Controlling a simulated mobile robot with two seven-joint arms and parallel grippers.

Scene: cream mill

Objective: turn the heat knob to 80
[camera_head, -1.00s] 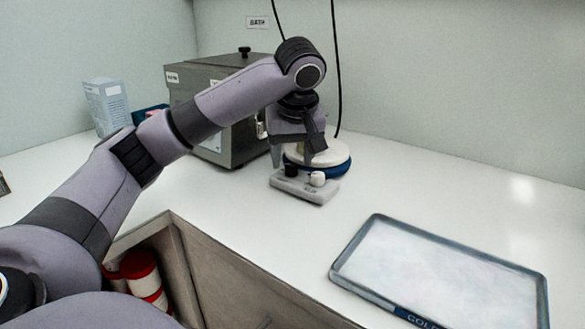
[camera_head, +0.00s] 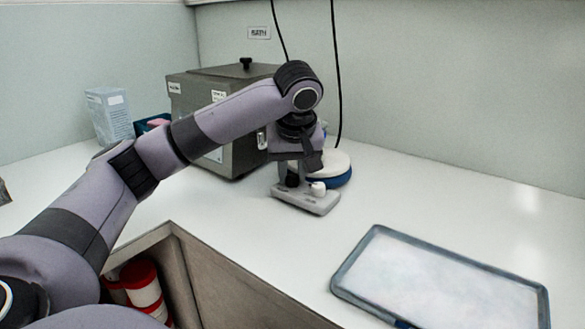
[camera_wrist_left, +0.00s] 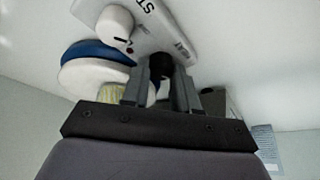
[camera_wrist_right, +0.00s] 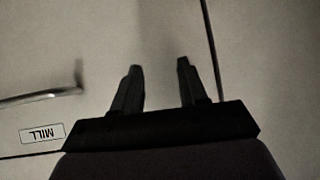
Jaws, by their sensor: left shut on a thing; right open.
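The control base (camera_head: 318,205) is a pale slab on the counter in front of a round white-and-blue plate (camera_head: 340,168). It carries a white knob (camera_head: 318,189) and a black knob (camera_head: 292,181). In the left wrist view the black knob (camera_wrist_left: 160,64) sits between my left fingers, by lettering that seems to read HEAT. The white knob (camera_wrist_left: 114,24) there stands clear, with a pointer mark beside it. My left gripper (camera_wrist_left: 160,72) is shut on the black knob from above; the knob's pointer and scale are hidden. My right gripper (camera_wrist_right: 158,75) is open and empty, facing cabinet fronts.
A grey metal bath box (camera_head: 215,95) stands behind my left arm, with a blue-white carton (camera_head: 108,115) left of it. A shallow tray (camera_head: 440,285) lies at the front right. The counter between is clear. A cabinet front labelled MILL (camera_wrist_right: 42,134) has a handle (camera_wrist_right: 40,97).

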